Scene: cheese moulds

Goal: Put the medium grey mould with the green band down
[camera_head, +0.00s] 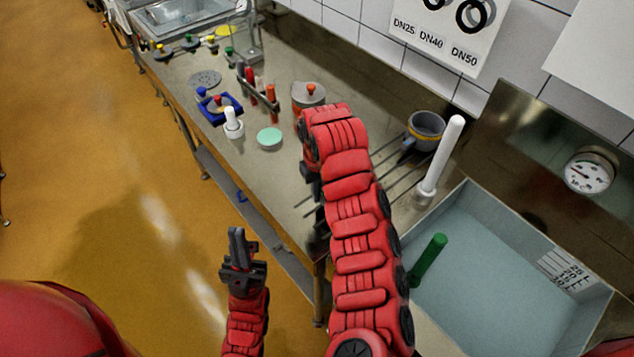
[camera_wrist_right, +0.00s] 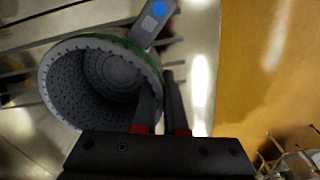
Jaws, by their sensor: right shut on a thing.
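The grey mould with the green band (camera_wrist_right: 85,85) shows in the right wrist view, its perforated inside facing the camera. A grey tab with a blue dot (camera_wrist_right: 157,22) is at its rim. My right gripper (camera_wrist_right: 162,100) is shut on the mould's wall, one finger inside and one outside. I cannot tell whether the mould touches the counter. In the head view my right arm hides the mould, and my right gripper (camera_head: 309,178) shows only in part. My left gripper (camera_head: 239,245) is over the floor in front of the counter, apart from everything; its jaw gap is unclear.
The steel counter (camera_head: 175,82) has drain grooves beneath my right arm. A grey mould with a yellow band (camera_head: 424,133) stands near the wall, beside a white rod (camera_head: 440,160). A mint disc (camera_head: 269,138) and tool rack (camera_head: 258,90) lie left. A water basin (camera_head: 490,270) is right.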

